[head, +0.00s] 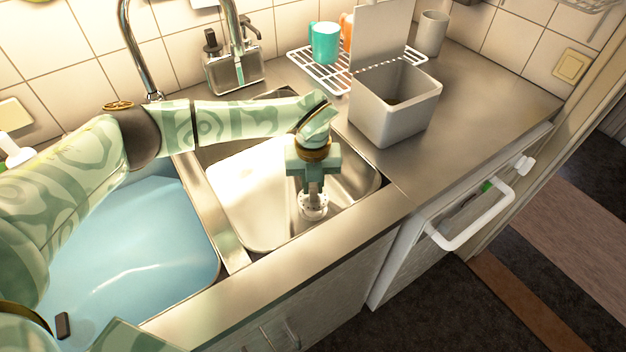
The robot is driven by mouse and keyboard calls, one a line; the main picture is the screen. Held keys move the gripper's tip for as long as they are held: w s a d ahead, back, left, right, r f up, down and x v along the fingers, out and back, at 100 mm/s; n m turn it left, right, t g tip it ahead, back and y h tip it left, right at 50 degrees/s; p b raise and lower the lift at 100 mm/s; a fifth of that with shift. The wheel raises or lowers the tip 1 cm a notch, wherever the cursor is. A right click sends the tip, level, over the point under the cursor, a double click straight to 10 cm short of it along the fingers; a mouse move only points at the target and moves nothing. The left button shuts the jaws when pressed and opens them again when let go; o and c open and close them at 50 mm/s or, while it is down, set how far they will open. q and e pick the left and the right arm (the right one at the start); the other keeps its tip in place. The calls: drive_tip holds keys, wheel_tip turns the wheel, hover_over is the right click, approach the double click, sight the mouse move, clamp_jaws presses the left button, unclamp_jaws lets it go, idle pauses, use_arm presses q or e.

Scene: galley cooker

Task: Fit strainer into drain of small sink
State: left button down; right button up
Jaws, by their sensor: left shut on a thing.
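My left gripper (312,188) points down into the small sink (362,182) and is shut on the strainer (313,207). The strainer is a small, pale metallic round piece with holes around its edge. It is low in the right part of the sink, near the front wall. I cannot tell whether it touches the sink floor. The drain does not show; the strainer, the gripper or the pale board may cover it. My right gripper is not in view.
A pale board (245,200) lies in the small sink, left of the gripper. A blue basin (140,245) fills the larger sink. A grey open-lidded bin (390,115), a white rack (318,72) with cups and a soap dispenser (236,75) stand behind. Counter at right is clear.

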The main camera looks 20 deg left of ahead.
use_arm(q)
drive_tip(key=shift+f+b, duration=0.6)
drive_tip(key=shift+f, duration=1.2)
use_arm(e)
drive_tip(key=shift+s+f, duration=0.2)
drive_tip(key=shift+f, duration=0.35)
use_arm(q)
drive_tip(key=shift+f, duration=0.15)
drive_tip(key=c, duration=0.7)
unclamp_jaws()
drive_tip(key=shift+o, duration=0.2)
wheel_tip(320, 180, up, 10)
drive_tip(key=p, duration=0.7)
drive_tip(key=shift+p, duration=0.3)
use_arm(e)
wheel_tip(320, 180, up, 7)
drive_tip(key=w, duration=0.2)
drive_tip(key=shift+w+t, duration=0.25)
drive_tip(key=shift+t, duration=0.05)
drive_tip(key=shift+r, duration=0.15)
